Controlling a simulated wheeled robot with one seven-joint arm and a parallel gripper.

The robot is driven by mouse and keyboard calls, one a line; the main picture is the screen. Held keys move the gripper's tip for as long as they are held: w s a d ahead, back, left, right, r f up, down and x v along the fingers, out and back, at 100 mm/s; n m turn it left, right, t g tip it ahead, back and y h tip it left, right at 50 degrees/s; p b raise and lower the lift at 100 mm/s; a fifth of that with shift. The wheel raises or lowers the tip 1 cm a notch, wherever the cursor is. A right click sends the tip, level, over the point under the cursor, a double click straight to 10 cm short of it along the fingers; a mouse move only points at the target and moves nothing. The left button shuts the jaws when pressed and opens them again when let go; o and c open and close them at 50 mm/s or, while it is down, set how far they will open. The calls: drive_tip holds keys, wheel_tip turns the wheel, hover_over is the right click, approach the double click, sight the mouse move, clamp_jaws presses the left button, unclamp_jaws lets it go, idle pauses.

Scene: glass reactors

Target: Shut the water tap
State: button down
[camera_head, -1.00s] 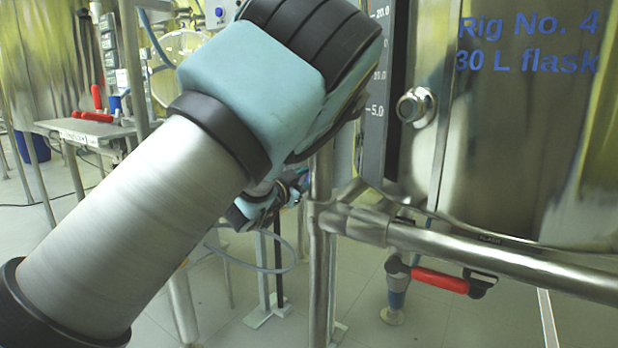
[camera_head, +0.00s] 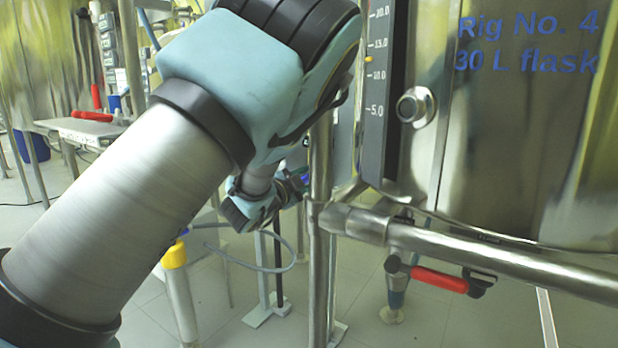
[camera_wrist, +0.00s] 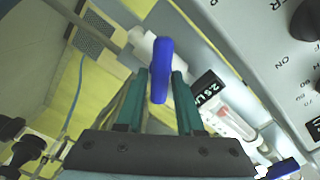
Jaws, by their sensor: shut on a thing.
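The water tap's blue handle (camera_wrist: 160,70) stands upright between the two green fingers of my gripper (camera_wrist: 160,76) in the wrist view. The gripper is shut on this handle. A pale fitting (camera_wrist: 143,45) and pipe lie behind the handle. In the head view my gripper (camera_head: 291,185) is small, low behind the steel post, and mostly hidden by my own arm. A small blue patch shows at its tip, too small to make out.
A steel post (camera_head: 319,250) and horizontal rail (camera_head: 470,252) stand close to my arm. The flask vessel (camera_head: 530,130) and a red-handled valve (camera_head: 440,279) are on the right. A panel with black knobs (camera_wrist: 304,20) and another blue handle (camera_wrist: 284,168) are near the gripper.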

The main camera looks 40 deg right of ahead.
drive_tip(key=m, duration=0.3)
drive_tip(key=m+b, duration=0.1)
drive_tip(key=m, duration=0.3)
drive_tip(key=shift+s+f, duration=0.1)
drive_tip(key=shift+f, duration=0.1)
idle(0.4)
drive_tip(key=c, duration=0.7)
unclamp_jaws()
drive_tip(key=p+v, duration=0.1)
drive_tip(key=v, duration=0.9)
drive_tip(key=shift+a+p, duration=0.3)
drive_tip(key=shift+a, duration=0.05)
